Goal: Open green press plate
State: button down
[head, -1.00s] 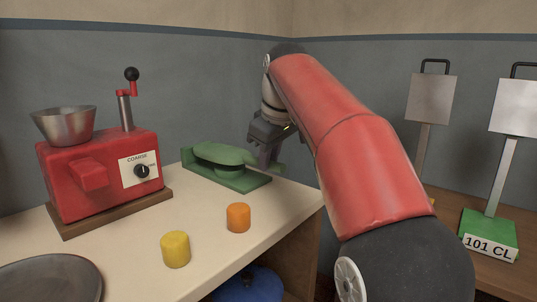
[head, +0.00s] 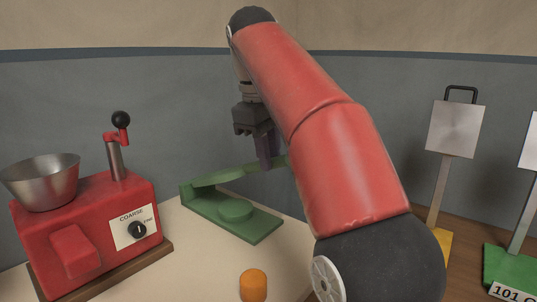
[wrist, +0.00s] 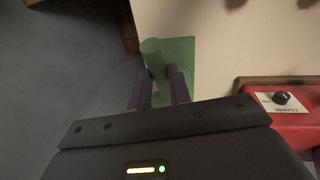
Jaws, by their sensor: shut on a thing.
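The green press stands at the back of the counter. Its green base (head: 222,222) lies flat, with a round green pad (head: 236,209) on it. The upper green press plate (head: 225,175) is tilted up from its left end, clear of the pad. My gripper (head: 268,160) is shut on the handle end of the plate, at its raised right end. Part of the handle is hidden by my fingers and arm.
A red grinder (head: 85,235) with a metal hopper and crank stands left of the press. An orange cylinder (head: 253,285) sits in front of the press. To the right, metal paddles (head: 455,128) stand on a wooden surface. A grey wall is close behind.

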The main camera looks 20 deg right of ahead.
jog(key=c, duration=1.3)
grip_release()
jog(key=shift+f, duration=0.1)
